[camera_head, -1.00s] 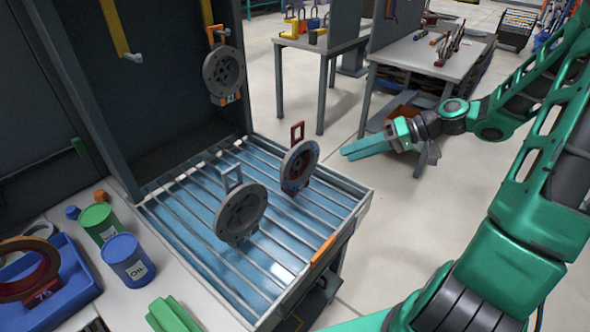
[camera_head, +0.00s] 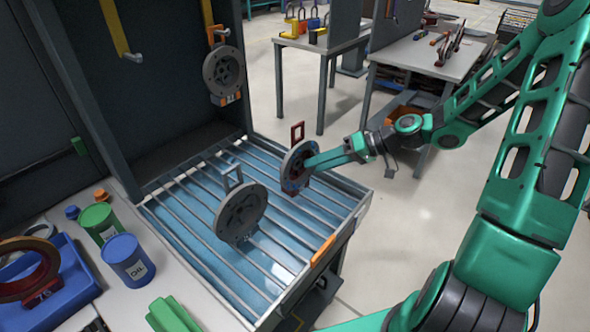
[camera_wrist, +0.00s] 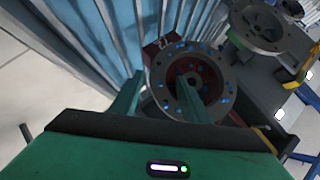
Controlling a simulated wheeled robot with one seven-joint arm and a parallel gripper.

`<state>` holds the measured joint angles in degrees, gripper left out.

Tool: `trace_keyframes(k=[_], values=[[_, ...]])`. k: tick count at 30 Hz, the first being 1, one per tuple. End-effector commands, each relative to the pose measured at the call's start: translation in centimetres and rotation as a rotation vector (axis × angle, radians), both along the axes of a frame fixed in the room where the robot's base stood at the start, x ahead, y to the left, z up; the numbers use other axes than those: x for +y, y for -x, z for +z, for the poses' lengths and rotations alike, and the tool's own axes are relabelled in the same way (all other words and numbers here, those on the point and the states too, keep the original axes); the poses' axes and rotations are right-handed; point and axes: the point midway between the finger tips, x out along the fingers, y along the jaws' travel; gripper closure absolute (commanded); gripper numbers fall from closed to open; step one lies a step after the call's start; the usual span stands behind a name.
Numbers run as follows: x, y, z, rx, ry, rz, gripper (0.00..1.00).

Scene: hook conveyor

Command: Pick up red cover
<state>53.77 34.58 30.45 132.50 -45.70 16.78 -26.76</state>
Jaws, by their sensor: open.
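The red cover (camera_head: 290,172) is a grey-rimmed disc with a red middle and a red square handle, standing upright on the slatted rack. It also shows in the wrist view (camera_wrist: 206,97), with blue marks round its rim. My gripper (camera_head: 311,160) is at the cover's right side in the head view. In the wrist view my gripper (camera_wrist: 162,84) is open, with one finger left of the rim and the other in front of the disc's middle. I cannot tell whether the fingers touch it. The cover is not held.
A grey cover (camera_head: 240,212) stands on the rack (camera_head: 180,222) to the left. Another grey cover (camera_head: 224,72) hangs from a yellow hook (camera_head: 207,14). An orange piece (camera_head: 324,248) is on the rack's front edge. Cans and a blue tray (camera_head: 78,281) are at left.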

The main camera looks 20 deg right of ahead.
Motion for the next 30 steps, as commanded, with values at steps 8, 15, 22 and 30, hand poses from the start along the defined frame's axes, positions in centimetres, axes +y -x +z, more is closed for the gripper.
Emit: trace_keyframes(k=[8, 15, 22, 30], values=[[0.0, 0.0, 0.0, 0.0, 0.001, 0.0, 0.75], [0.0, -0.1, 0.0, -0.001, 0.0, -0.001, 1.0], [0.1, -0.1, 0.1, -0.003, -0.003, 0.001, 1.0], [0.0, -0.1, 1.1, -0.006, 0.0, 0.001, 1.0]])
